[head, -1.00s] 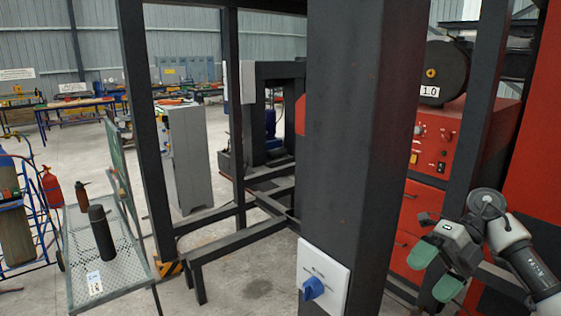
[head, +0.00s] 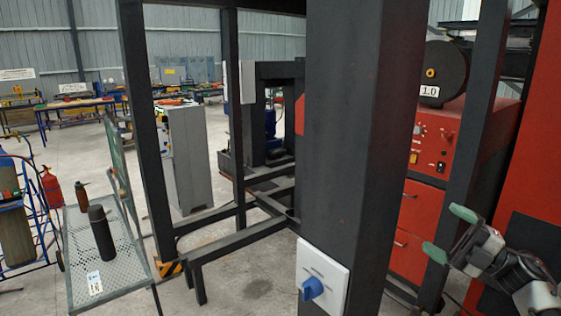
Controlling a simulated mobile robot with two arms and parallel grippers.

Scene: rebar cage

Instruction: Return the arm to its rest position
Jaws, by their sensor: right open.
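My right gripper (head: 449,233) is at the lower right of the head view. Its two green-tipped fingers are spread apart and point left, with nothing between them. It is held in the air, in front of the red machine's lower part, to the right of the dark post, and touches nothing that I can see. My left gripper is not in view.
A thick dark post (head: 355,130) stands in the middle, bearing a white switch plate with a blue knob (head: 312,288). A red machine (head: 424,195) is at the right. A mesh cart (head: 120,262) with a black bottle (head: 101,233) stands at the left.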

